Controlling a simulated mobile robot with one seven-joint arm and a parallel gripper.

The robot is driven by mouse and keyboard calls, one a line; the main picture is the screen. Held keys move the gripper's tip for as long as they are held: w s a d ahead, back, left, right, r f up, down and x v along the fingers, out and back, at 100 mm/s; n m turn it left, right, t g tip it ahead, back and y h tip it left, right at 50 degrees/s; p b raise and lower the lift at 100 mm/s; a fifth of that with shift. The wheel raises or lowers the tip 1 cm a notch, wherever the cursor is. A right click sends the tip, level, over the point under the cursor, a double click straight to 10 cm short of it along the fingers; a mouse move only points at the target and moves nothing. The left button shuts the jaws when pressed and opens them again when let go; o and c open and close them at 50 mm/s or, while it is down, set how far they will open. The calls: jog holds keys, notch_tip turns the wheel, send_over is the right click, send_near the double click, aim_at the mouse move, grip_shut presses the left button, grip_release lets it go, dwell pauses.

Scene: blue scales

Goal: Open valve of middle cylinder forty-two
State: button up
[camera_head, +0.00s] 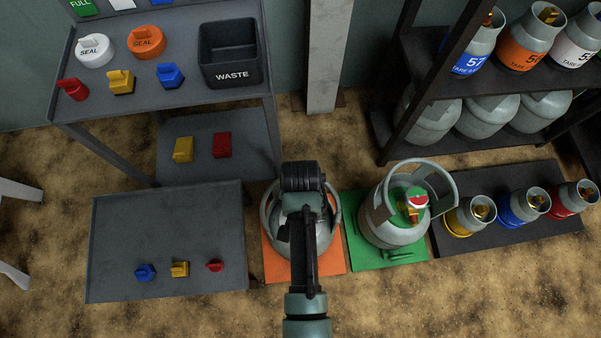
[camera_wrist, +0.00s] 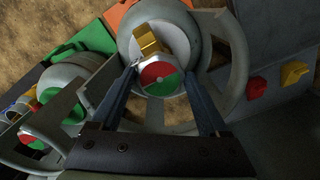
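A grey gas cylinder (camera_head: 331,238) with a ring collar stands on an orange mat (camera_head: 275,270). My gripper (camera_head: 302,178) is above it and hides most of its top. In the wrist view this cylinder (camera_wrist: 193,28) shows a brass valve (camera_wrist: 153,40) and a round red and green knob (camera_wrist: 160,78). My gripper's fingers (camera_wrist: 160,72) are apart, one on each side of the knob. I cannot tell whether they touch it. No number is readable on this cylinder. A second grey cylinder (camera_head: 385,232) with a red and green knob (camera_head: 417,202) stands to the right on a green mat (camera_head: 360,262).
Small cylinders with yellow, blue and red bases stand on a dark mat (camera_head: 450,245) at right. A rack (camera_head: 395,120) holds more cylinders. A table at left (camera_head: 190,95) carries seals, caps and a waste bin (camera_head: 230,55).

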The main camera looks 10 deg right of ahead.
jog(key=c, duration=0.6)
jog(key=shift+r+p, duration=0.1)
jog(key=shift+p, duration=0.3)
jog(key=shift+r+n+p, duration=0.15)
jog(key=shift+n+p, duration=0.5)
jog(key=shift+n, duration=0.05)
jog(key=n+p, duration=0.2)
jog(key=shift+p, duration=0.3)
jog(key=n+p, duration=0.2)
jog(key=n, duration=0.2)
jog(key=shift+p, duration=0.3)
jog(key=shift+n+p, duration=0.75)
jog(key=shift+n, duration=0.85)
jog(key=shift+f, duration=0.2)
